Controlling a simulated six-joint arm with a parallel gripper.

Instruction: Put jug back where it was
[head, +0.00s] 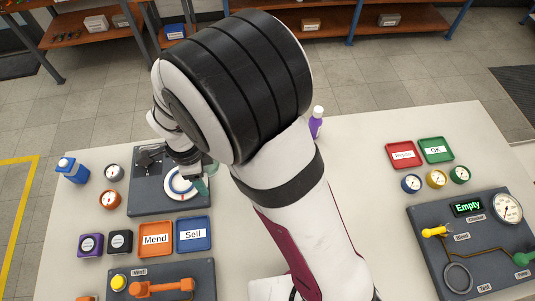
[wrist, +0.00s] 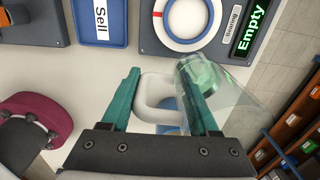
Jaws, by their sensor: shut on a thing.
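The jug (wrist: 240,92) is clear, with a thick white handle (wrist: 152,82), in the wrist view. My gripper (wrist: 160,85) has teal fingers on either side of the handle and is shut on it. A green patch shows in or through the jug; I cannot tell which. In the head view my gripper (head: 204,180) is near the right edge of the back left panel (head: 143,203), and my arm hides most of the jug. A white ring (wrist: 187,18) with red and blue marks lies on this panel, just beyond the jug in the wrist view.
The panel's display reads Empty (wrist: 249,30). A blue Sell tray (head: 193,235) and an orange Mend tray (head: 156,239) stand in front of it. Another panel (head: 480,250) is at right. Bare table (head: 365,215) lies between.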

